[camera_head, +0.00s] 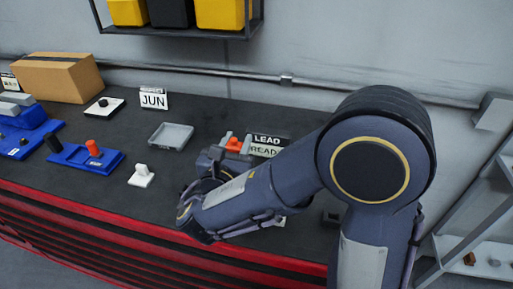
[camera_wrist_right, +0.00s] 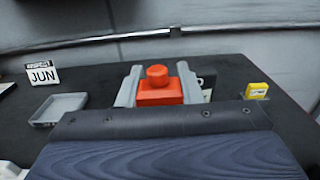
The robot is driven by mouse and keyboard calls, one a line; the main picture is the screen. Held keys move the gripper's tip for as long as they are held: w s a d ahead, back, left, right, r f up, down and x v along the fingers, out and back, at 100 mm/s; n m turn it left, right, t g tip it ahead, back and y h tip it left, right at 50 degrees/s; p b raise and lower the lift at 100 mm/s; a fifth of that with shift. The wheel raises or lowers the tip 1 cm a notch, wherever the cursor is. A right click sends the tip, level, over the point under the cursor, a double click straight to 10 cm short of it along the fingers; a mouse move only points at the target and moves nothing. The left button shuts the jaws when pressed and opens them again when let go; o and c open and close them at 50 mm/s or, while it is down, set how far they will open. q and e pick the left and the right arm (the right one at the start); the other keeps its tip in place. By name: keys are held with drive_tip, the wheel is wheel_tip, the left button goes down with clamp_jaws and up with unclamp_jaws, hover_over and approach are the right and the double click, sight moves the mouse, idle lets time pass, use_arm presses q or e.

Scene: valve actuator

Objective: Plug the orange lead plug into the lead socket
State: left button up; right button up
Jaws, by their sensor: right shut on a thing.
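The orange lead plug (camera_head: 234,145) is between the fingers of my right gripper (camera_head: 236,142), just left of a sign reading LEAD (camera_head: 268,141). In the right wrist view the plug (camera_wrist_right: 158,92) has a round knob on top and the light grey fingers (camera_wrist_right: 158,84) close on its left and right sides. The plug's lower end is hidden behind the wrist housing. I cannot make out the lead socket, and I cannot tell whether the plug touches anything below it. My left gripper is not in view.
A grey tray (camera_head: 171,136) and a white block with a knob (camera_head: 141,176) stand left of my right arm. A blue fixture with an orange knob (camera_head: 87,156) is farther left. A yellow object (camera_wrist_right: 257,90) is right of the plug in the wrist view. My arm hides the bench's right part.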

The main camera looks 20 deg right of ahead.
drive_tip(key=shift+d+r, duration=0.1)
idle(0.4)
drive_tip(key=shift+f+b, duration=2.4)
drive_tip(key=shift+f, duration=0.55)
drive_tip(key=shift+f+b, duration=1.1)
drive_tip(key=shift+f, duration=0.4)
drive_tip(key=o, duration=1.1)
drive_tip(key=shift+r, duration=0.1)
drive_tip(key=b+v, duration=0.1)
drive_tip(key=v, duration=0.7)
